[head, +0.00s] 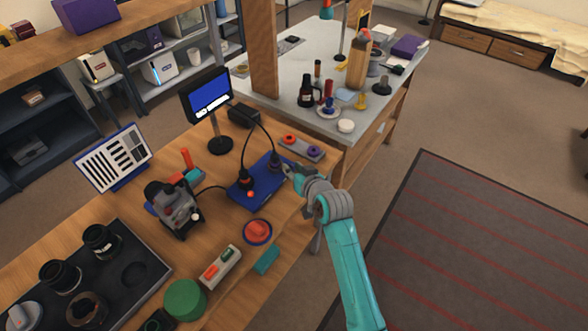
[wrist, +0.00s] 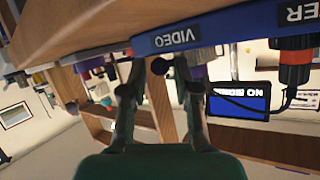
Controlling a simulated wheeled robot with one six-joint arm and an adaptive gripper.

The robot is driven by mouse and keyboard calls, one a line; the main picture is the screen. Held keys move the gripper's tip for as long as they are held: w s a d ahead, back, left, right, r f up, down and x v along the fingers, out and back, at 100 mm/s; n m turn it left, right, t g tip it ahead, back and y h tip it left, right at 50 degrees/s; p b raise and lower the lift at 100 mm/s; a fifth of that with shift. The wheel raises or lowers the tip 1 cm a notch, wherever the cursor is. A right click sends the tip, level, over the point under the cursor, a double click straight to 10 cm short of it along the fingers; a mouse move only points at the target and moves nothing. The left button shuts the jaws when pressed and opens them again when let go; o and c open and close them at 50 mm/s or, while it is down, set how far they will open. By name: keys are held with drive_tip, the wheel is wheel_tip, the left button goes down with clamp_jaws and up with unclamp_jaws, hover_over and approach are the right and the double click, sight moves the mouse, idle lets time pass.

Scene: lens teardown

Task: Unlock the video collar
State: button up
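The blue connector panel (head: 252,198) lies on the wooden bench, and its edge labelled VIDEO (wrist: 178,38) crosses the top of the wrist view upside down. The dark video plug with its cable (head: 275,160) stands at the panel's far right corner. My gripper (head: 286,169) is right beside it in the head view. In the wrist view my gripper (wrist: 158,68) has its two fingers apart, with a small dark round part (wrist: 160,66) in the gap. Contact cannot be made out. The power plug (head: 246,179) stands nearer; its red-and-black body shows in the wrist view (wrist: 295,62).
A monitor (head: 207,95) with a blue screen stands behind the panel, cables running nearby. A grey tray with orange and purple rings (head: 302,147) lies just beyond the gripper. A red button (head: 257,231) and a camera-like device (head: 175,207) are on the bench.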

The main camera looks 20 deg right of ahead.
drive_tip(key=v, duration=1.2)
drive_tip(key=shift+f, duration=0.1)
drive_tip(key=s+f+h, duration=0.1)
drive_tip(key=s+f, duration=0.3)
drive_tip(key=s, duration=0.7)
drive_tip(key=s+f+h, duration=0.1)
drive_tip(key=s+f, duration=0.3)
drive_tip(key=s, duration=0.6)
drive_tip(key=s+a+r, duration=0.1)
drive_tip(key=s+r, duration=0.2)
drive_tip(key=s, duration=0.7)
drive_tip(key=s+a+r+t, duration=0.1)
drive_tip(key=s+r, duration=0.3)
drive_tip(key=s, duration=0.7)
drive_tip(key=shift+r+n, duration=0.15)
drive_tip(key=shift+n, duration=0.25)
